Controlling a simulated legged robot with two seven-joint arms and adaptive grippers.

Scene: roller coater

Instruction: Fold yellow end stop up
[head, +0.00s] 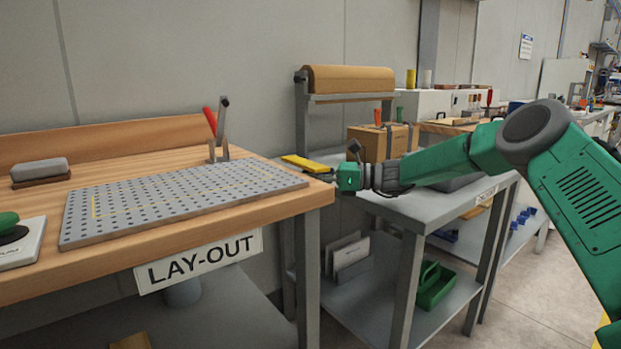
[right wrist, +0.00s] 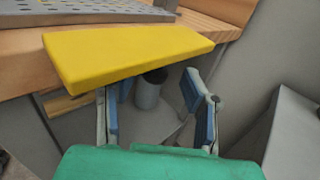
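The yellow end stop (head: 306,164) is a flat bar at the right end of the wooden lay-out bench, beside the perforated plate. In the right wrist view the yellow end stop (right wrist: 130,53) lies roughly flat across the upper middle, sticking out past the bench edge. My right gripper (right wrist: 152,95) is open and empty, its two blue-padded fingers spread apart. The tip of its left finger passes out of sight beneath the end stop's near edge; contact cannot be told. In the head view the right gripper's green body is just right of the stop. My left gripper is not in view.
The perforated grey plate (head: 180,200) lies on the wooden bench (head: 250,208), with a red-handled lever clamp (head: 217,130) at its back. A grey cart (head: 405,207) with a cardboard box (head: 380,142) stands right of the bench, under my right arm.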

